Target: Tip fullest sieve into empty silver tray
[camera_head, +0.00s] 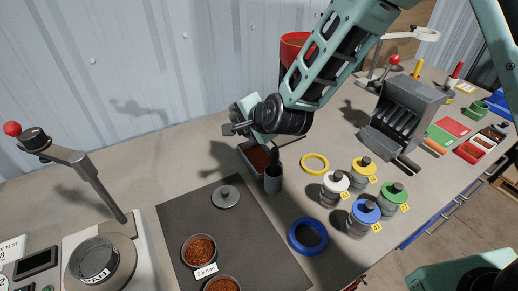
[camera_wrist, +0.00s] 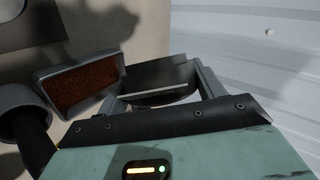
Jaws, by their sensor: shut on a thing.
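My gripper (camera_head: 233,129) is raised near the wall, behind and left of a silver tray (camera_head: 243,153). In the wrist view its fingers (camera_wrist: 160,92) are shut on a grey thing (camera_wrist: 157,74) with a dark curved edge; I cannot tell for sure that it is a sieve. The silver tray holds a layer of reddish-brown granules and also shows in the wrist view (camera_wrist: 48,75). Two round sieves with copper-brown granules stand on the dark mat: one (camera_head: 184,251) and a nearer one (camera_head: 207,284), cut by the frame edge. A "2.8 mm" label lies between them.
A grey cup (camera_head: 273,183) with a dark handle stands beside the tray. A round lid (camera_head: 226,197) lies on the mat (camera_head: 258,235). A round pan (camera_head: 95,260) sits on the left machine. Several coloured-lid jars (camera_head: 364,211), rings and a slotted metal box (camera_head: 403,115) stand right.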

